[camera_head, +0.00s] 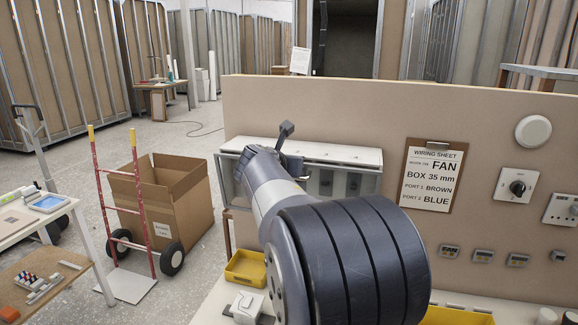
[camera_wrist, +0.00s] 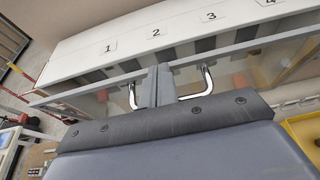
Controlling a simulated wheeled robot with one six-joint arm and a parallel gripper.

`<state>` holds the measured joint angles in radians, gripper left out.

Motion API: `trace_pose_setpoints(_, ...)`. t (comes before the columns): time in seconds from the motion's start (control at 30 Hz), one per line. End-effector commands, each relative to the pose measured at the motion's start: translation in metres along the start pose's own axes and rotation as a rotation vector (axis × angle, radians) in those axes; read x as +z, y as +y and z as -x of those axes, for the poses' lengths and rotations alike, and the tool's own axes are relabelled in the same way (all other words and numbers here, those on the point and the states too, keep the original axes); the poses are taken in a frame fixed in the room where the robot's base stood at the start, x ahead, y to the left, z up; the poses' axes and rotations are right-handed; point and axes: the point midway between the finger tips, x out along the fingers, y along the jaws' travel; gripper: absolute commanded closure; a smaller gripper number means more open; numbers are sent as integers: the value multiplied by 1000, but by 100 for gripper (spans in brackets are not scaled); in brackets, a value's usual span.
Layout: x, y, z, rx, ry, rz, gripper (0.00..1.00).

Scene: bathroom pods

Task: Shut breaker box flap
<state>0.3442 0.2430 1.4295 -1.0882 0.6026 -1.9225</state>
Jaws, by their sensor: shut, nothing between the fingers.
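The breaker box (camera_head: 335,153) is a long white-topped case low on the beige panel, partly covered by my arm in the head view. Its top also shows in the wrist view (camera_wrist: 118,38), numbered from 1 upward. The clear flap (camera_wrist: 245,62) has a grey frame and a chrome handle (camera_wrist: 207,80). Dark parts show behind the flap. My gripper (camera_wrist: 152,88) is shut and empty, at the middle of the handle, whose centre it hides. I cannot tell whether it touches the handle or the frame, or exactly how far the flap stands open.
A wiring sheet (camera_head: 434,174), a rotary switch (camera_head: 517,188) and small labels are on the panel to the right. A yellow bin (camera_head: 246,268) stands below the box. A cardboard box (camera_head: 167,203) and a red hand truck (camera_head: 101,195) stand on the floor at left.

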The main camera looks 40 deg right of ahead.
Motion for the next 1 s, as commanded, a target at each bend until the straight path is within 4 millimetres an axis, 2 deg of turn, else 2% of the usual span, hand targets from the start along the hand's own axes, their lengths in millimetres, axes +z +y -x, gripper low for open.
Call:
trace_pose_setpoints(0.77, 2, 2, -1, 0, -1, 0, 100)
trace_pose_setpoints(1.0, 1, 8, 10, 2, -3, -1, 100)
